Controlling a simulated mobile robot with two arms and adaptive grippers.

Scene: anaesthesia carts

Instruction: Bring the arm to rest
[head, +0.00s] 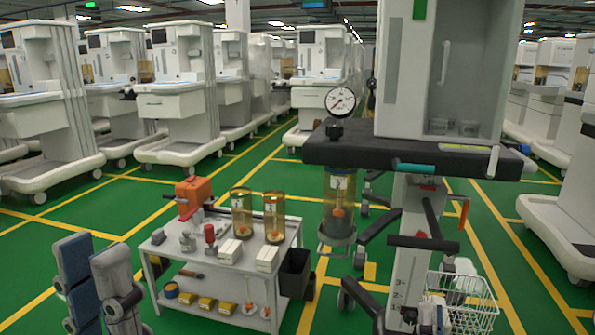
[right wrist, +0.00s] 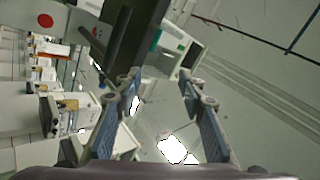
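My left gripper (head: 92,258) is at the lower left of the head view, with its blue and grey fingers pointing up and standing apart. Nothing shows between them. It appears in front of the green floor, left of the white trolley. My right gripper (right wrist: 165,95) shows in the right wrist view, its two blue-padded fingers spread wide and holding nothing. Beyond its fingers are a dark slab-like part and the bright ceiling, seen at a tilt.
A white trolley (head: 215,265) holds amber canisters, an orange box (head: 193,195) and small boxes. An anaesthesia cart (head: 445,70) with a dark shelf, pressure gauge (head: 340,101) and wire basket (head: 460,300) stands at right. More carts line the back. Green floor is clear at left.

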